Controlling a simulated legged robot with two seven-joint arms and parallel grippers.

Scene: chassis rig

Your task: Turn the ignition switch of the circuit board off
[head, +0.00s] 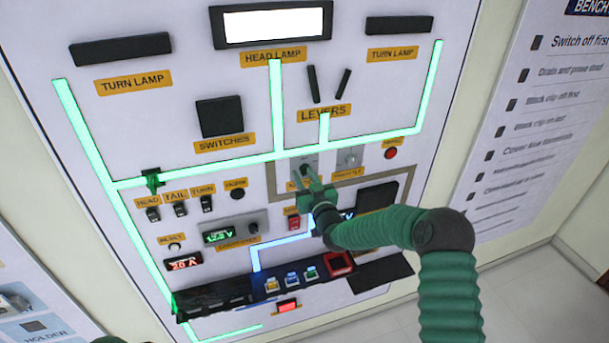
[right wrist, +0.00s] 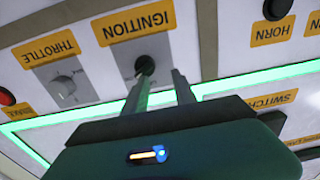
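The ignition switch is a black knob (right wrist: 145,65) on a grey plate under the yellow IGNITION label (right wrist: 133,24) in the right wrist view. In the head view its plate (head: 309,160) is near the middle of the circuit board (head: 250,110), partly hidden by my right gripper (head: 312,182). In the right wrist view my right gripper (right wrist: 162,76) is open, with two dark fingers apart. The knob is just beyond the tips, closer to the left finger; I cannot tell whether they touch.
The throttle knob (right wrist: 66,86) is beside the ignition plate. A red button (head: 390,153) is farther right. Glowing green strips (head: 277,100) run across the board. Small switches (head: 180,208) and a dark ledge with coloured buttons (head: 292,279) are lower down.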

